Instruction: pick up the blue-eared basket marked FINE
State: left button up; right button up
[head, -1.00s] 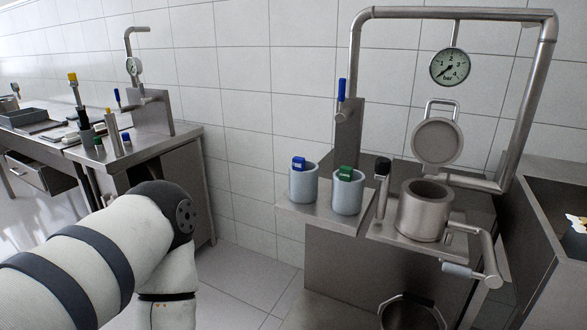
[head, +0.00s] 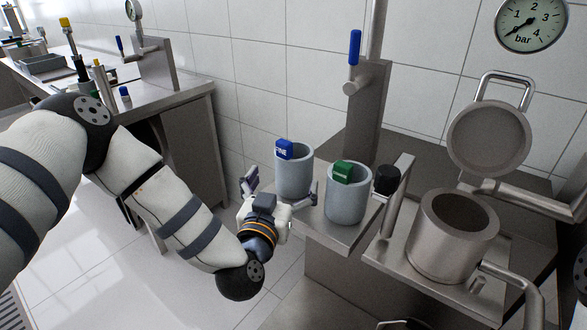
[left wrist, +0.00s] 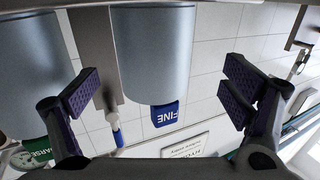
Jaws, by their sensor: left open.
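The FINE basket (head: 297,180) is a grey-blue cup with a blue ear marked FINE on its rim. It stands upright on the left of a steel shelf (head: 343,240). My left gripper (head: 281,189) is open just in front of it, with one finger to each side. In the left wrist view, which is upside down, the FINE basket (left wrist: 155,55) shows between the spread fingers (left wrist: 160,95). Whether the fingers touch it, I cannot tell. My right gripper is out of view.
A similar basket with a green ear (head: 347,195) stands close to the right on the same shelf. Farther right are a dark-knobbed steel lever (head: 388,182) and a steel pot (head: 452,235) with its lid raised. A post with a blue handle (head: 354,48) rises behind.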

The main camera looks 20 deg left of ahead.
aim_at(298, 157)
pick_arm(q)
jog(key=w, duration=0.5)
jog(key=shift+w+d+b, duration=0.2)
jog(key=shift+w+b, duration=0.1)
jog(key=shift+w, duration=0.1)
jog(key=shift+r, duration=0.1)
jog(key=c, duration=1.4)
